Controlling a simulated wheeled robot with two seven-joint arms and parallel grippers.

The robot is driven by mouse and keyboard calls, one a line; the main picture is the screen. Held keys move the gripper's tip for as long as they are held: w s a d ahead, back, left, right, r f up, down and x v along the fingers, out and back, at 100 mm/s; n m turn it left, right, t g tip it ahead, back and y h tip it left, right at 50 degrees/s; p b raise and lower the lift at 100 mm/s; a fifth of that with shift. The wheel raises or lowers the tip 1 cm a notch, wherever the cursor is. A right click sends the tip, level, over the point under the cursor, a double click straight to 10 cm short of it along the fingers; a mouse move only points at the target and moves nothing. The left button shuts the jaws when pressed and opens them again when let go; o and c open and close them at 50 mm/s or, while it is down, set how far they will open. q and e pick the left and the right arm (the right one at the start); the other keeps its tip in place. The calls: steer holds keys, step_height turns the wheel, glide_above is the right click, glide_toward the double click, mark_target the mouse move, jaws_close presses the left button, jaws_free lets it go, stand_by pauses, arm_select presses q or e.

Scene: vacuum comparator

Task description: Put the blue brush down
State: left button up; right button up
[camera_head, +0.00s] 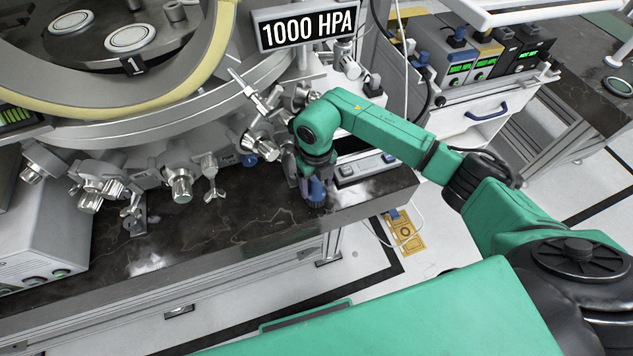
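My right arm reaches in from the right, and its dark gripper (316,180) points down over the front edge of the black stone counter (250,215). A small blue thing, which looks like the blue brush (317,192), is directly below the gripper, between or beside its fingers. Its lower end is at or very close to the counter top. The wrist hides most of the fingers, so I cannot tell whether they are shut on it. My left gripper is not in view.
The round metal vacuum chamber (130,125) with knobs and clamps stands close on the left. The counter front to the left is mostly clear. Display units (485,62) stand at the upper right.

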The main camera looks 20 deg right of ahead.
mark_target(315, 178)
step_height(315, 178, up, 4)
steer(key=b, duration=0.3)
steer(key=shift+w+a+r, duration=0.15)
steer(key=shift+r, duration=0.05)
step_height(315, 178, up, 10)
steer(key=b, duration=0.1)
steer(key=shift+b, duration=0.3)
